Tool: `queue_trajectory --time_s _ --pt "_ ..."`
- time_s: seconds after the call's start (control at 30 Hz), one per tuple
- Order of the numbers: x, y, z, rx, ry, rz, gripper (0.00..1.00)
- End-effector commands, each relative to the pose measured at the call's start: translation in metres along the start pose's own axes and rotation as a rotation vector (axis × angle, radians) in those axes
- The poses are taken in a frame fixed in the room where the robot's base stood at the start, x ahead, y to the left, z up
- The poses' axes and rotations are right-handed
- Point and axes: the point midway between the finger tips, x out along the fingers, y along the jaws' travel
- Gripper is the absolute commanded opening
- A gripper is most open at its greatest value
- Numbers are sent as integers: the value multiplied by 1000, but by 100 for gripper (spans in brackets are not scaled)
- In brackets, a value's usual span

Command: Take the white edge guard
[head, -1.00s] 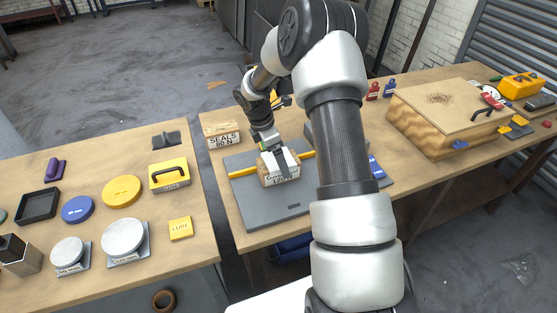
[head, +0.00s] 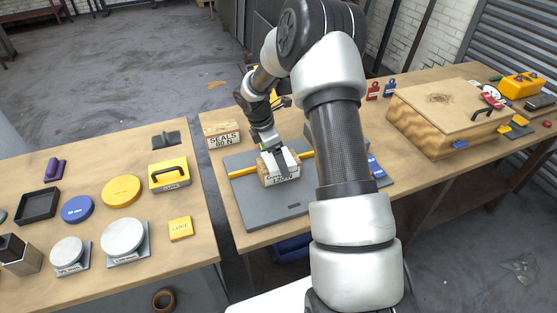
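A small wooden box (head: 267,179) with a white label stands on a grey board. The label's lower line seems to read 120 N. White pieces (head: 291,158) show at the box top, right under my gripper (head: 277,158). I cannot tell which of them is the white edge guard and which, if any, is a fingertip. My gripper points down at the box top. Its fingertips blend with the white pieces, so I cannot tell whether it is open or holds anything.
The grey board (head: 252,209) carries a yellow bar (head: 243,172) beside the box. A SEALS box (head: 222,135) stands behind left. A large wooden crate (head: 440,120) is at right. A gap separates the left table (head: 150,258), which holds discs and a yellow handled block (head: 169,174).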

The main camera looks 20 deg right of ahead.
Motion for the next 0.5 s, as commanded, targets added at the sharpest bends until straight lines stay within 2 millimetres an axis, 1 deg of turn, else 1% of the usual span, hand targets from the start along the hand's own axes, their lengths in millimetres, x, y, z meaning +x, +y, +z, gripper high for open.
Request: queue_trajectory --time_s 0.03,0.2,0.5 --pt "0 0 0 0 0 0 77" --pt "0 0 0 0 0 0 50" --pt "-2 0 1 1 0 1 50"
